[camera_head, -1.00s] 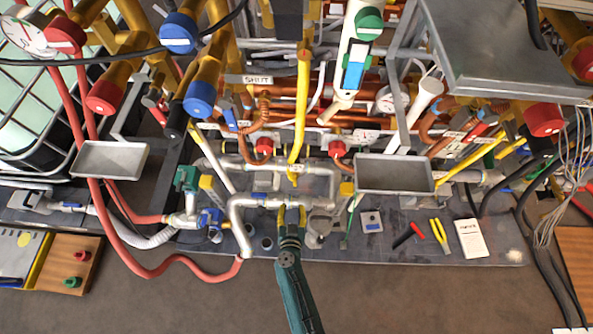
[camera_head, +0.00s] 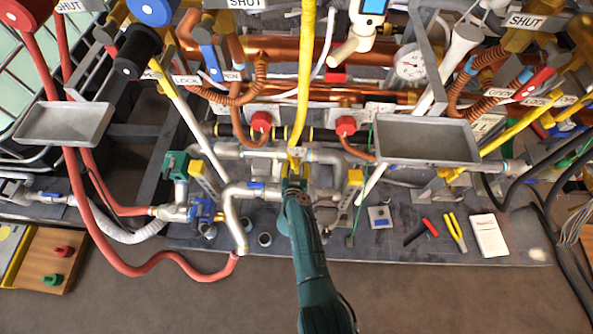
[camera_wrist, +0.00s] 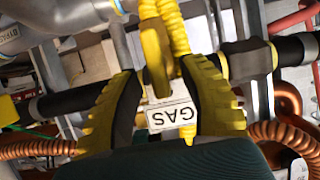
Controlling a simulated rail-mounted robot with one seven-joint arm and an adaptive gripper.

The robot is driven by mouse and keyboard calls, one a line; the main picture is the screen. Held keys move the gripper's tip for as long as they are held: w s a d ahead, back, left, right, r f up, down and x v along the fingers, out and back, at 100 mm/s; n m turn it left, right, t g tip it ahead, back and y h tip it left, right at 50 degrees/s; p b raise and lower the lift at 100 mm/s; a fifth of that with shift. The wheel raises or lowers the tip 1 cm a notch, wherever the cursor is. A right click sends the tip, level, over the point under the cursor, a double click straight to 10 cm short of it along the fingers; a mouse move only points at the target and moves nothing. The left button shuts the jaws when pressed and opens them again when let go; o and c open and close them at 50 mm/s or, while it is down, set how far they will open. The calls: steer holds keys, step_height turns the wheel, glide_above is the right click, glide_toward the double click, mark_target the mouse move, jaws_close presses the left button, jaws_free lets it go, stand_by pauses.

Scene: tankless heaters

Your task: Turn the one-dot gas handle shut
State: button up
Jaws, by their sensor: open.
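A yellow gas handle (camera_wrist: 156,62) stands between the fingers of my gripper (camera_wrist: 172,85) in the wrist view. The fingers are yellow-ribbed and open, one on each side of the handle, with gaps showing. A white GAS tag (camera_wrist: 172,115) hangs in front, upside down in this view, and hides the lower part of the handle. No dot mark can be made out. In the head view my gripper (camera_head: 294,182) reaches up to the foot of the yellow gas pipe (camera_head: 303,90), just below the tag (camera_head: 297,151). My gripper covers most of the handle there.
A black pipe (camera_wrist: 70,102) runs crosswise behind the fingers. Grey trays stand left (camera_head: 66,124) and right (camera_head: 425,139) in the head view. Grey pipes (camera_head: 235,195) lie close to my gripper's left. Pliers (camera_head: 455,232) and a notepad (camera_head: 489,235) lie on the bench.

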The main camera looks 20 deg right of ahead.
steer(key=shift+w, duration=0.2)
jaws_close()
steer(key=shift+s+f, duration=0.1)
